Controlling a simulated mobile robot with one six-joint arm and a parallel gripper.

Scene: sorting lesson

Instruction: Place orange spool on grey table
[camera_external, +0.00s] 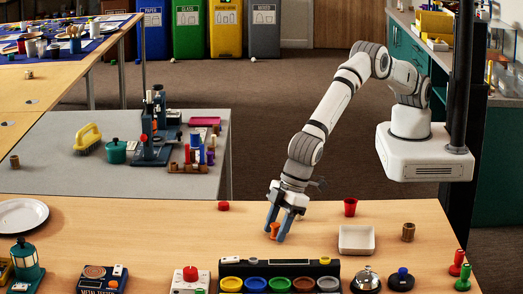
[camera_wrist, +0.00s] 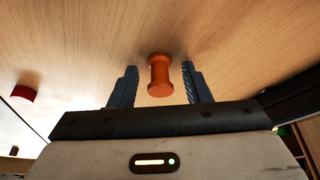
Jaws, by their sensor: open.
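The orange spool (camera_external: 274,230) stands on the light wooden table (camera_external: 130,218) in the external view. My gripper (camera_external: 276,236) is lowered over it with its blue-grey fingers open. In the wrist view the orange spool (camera_wrist: 160,75) shows between the two fingers of my gripper (camera_wrist: 160,84), with a gap on both sides. The grey table (camera_external: 68,170) stands behind the wooden table, at left in the external view.
On the grey table are a yellow-handled brush (camera_external: 88,138), a green pot (camera_external: 116,152), a dark blue press (camera_external: 155,140) and a rack of spools (camera_external: 190,165). Its front middle is clear. A red cap (camera_external: 223,206), red cup (camera_external: 350,207) and white tray (camera_external: 357,240) stand near my gripper.

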